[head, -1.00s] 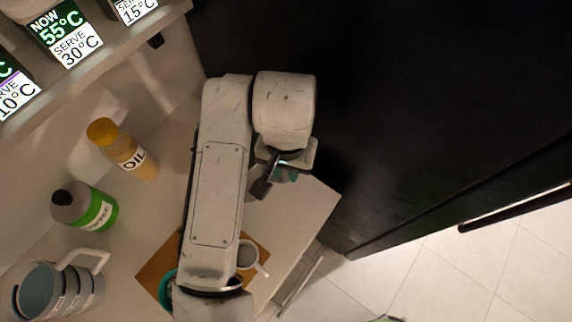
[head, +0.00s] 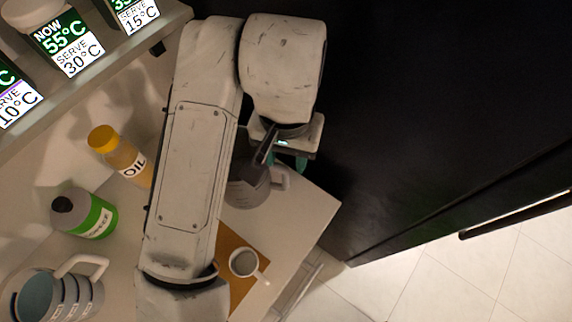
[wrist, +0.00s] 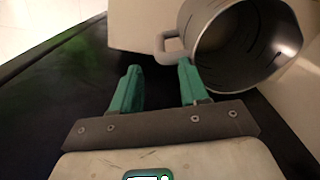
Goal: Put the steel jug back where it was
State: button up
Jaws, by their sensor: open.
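The steel jug (head: 247,188) stands on the counter near its right edge in the head view, partly covered by my arm. Its pale handle (head: 280,177) points right. In the wrist view the jug (wrist: 240,45) is at the upper right, its hollow inside showing, its handle (wrist: 171,46) toward the left. My gripper (head: 286,160) is at the handle side of the jug. In the wrist view my gripper (wrist: 158,82) is open, with nothing between its teal fingers. The right fingertip is close to the handle; I cannot tell whether they touch.
A white cup (head: 244,263) sits on an orange-brown mat (head: 236,290). An oil bottle (head: 125,160), a green-labelled bottle (head: 85,212) and a larger banded jug (head: 60,292) stand at left. A shelf with temperature displays (head: 67,45) is at upper left. A dark panel (head: 420,120) borders the counter.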

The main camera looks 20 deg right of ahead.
jog(key=shift+r, duration=1.9)
